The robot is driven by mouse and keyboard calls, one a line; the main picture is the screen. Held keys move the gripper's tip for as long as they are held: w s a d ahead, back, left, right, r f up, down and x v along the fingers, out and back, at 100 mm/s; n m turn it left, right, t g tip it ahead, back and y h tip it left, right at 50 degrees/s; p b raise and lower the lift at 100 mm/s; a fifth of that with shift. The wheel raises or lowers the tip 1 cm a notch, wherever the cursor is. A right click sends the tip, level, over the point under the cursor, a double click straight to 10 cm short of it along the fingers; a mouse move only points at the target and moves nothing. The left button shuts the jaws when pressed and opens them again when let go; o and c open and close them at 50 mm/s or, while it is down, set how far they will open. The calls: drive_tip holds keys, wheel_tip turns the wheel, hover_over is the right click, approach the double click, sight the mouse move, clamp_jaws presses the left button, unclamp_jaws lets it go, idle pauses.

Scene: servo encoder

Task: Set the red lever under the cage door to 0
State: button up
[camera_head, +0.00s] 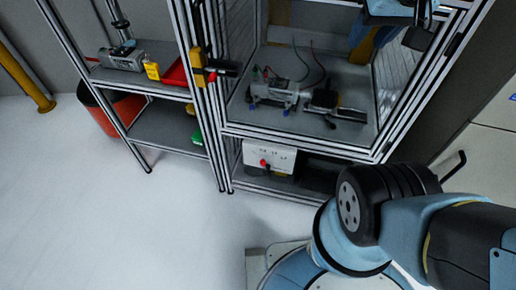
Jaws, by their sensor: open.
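The red lever (264,163) is a small red knob low on a white control panel (281,157). The panel sits under the cage door (310,115), below the cage's lower front rail. Small dark markings run along the panel's upper part, too small to read. I cannot tell which marking the lever points at. My arm (405,210) shows at the lower right, with a black round joint to the right of the panel and apart from it. My gripper is not in view.
The metal-framed cage holds grey equipment (275,92) with cables. A blue machine part (395,10) shows at the top right; I cannot tell whose it is. Shelves (165,130) and a red bin (105,115) stand left. The floor at the lower left is clear.

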drive_tip(key=shift+o, duration=0.8)
drive_tip(key=shift+w+a, duration=0.1)
drive_tip(key=shift+a, duration=0.1)
drive_tip(key=w+a+f+n+g+h, duration=0.3)
drive_tip(key=w+a+f+n+g, duration=0.4)
drive_tip(key=w+a+f, duration=0.7)
drive_tip(key=a+f+n+h, duration=0.3)
drive_tip(key=a+f+n, duration=0.15)
drive_tip(key=f, duration=0.55)
drive_tip(key=a+f+n+h, duration=0.25)
drive_tip(key=a+f, duration=0.35)
drive_tip(key=f, duration=0.4)
drive_tip(key=n+t+h, duration=0.5)
drive_tip(key=n+t, duration=0.9)
drive_tip(key=n, duration=0.1)
approach(264, 165)
drive_tip(key=x, duration=0.8)
drive_tip(key=shift+w+a, duration=0.25)
drive_tip(key=shift+w, duration=0.3)
